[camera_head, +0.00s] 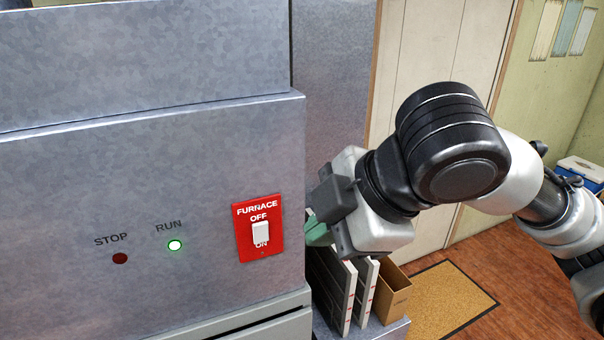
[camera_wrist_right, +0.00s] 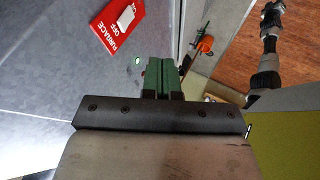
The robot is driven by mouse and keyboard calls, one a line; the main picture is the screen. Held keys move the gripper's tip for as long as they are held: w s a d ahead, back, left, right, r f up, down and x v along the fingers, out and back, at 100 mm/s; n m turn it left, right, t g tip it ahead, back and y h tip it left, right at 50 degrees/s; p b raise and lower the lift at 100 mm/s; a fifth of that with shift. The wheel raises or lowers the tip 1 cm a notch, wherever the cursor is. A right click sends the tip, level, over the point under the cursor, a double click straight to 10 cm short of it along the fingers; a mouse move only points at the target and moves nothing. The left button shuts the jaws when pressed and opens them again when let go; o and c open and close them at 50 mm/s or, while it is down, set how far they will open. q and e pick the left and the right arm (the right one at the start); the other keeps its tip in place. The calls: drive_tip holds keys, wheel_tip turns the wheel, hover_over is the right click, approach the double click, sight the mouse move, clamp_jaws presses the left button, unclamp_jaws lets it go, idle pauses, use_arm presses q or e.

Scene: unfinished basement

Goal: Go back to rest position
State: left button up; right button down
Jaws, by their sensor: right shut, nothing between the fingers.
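My right gripper (camera_head: 318,232) is shut and empty, close to the right edge of the grey metal furnace panel (camera_head: 150,170). Its green fingers lie together in the wrist view (camera_wrist_right: 160,74). The red furnace switch plate (camera_head: 242,245) is just left of the gripper, with a clear gap between them. It carries a white toggle (camera_head: 261,232) between the OFF and ON labels. The plate also shows at the upper left of the wrist view (camera_wrist_right: 112,24). The green RUN light (camera_head: 175,245) is lit; the red STOP light (camera_head: 120,258) is dark. My left gripper is not in view.
White-edged panels (camera_head: 346,298) and a brown box (camera_head: 392,293) stand below my right gripper. A tan mat (camera_head: 440,298) lies on the wooden floor (camera_head: 520,280). A blue and white box (camera_head: 582,170) is at the far right. A pale door (camera_head: 430,50) stands behind my arm.

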wheel_tip(320, 180, down, 20)
drive_tip(key=w+d+m+t+y, duration=0.1)
drive_tip(key=m+t, duration=0.1)
drive_tip(key=m, duration=0.7)
drive_tip(key=s+d+f+m+g+h, duration=0.1)
drive_tip(key=s+d+f+m+h, duration=0.2)
drive_tip(key=s+d+f+m, duration=0.35)
drive_tip(key=s+d+f+m+g+h, duration=0.2)
drive_tip(key=s+d+f+m+h, duration=0.15)
drive_tip(key=s+d+f, duration=0.6)
wheel_tip(320, 180, down, 33)
drive_tip(key=a+g+b, duration=0.1)
drive_tip(key=a+b, duration=0.1)
drive_tip(key=b, duration=0.2)
drive_tip(key=s+d+f+g+b, duration=0.1)
drive_tip(key=s+d+f+b, duration=0.2)
drive_tip(key=s+f, duration=1.2)
wheel_tip(320, 180, down, 3)
drive_tip(key=shift+s+f+n+h, duration=0.1)
drive_tip(key=shift+s+n+h, duration=0.15)
drive_tip(key=shift+n+h, duration=0.15)
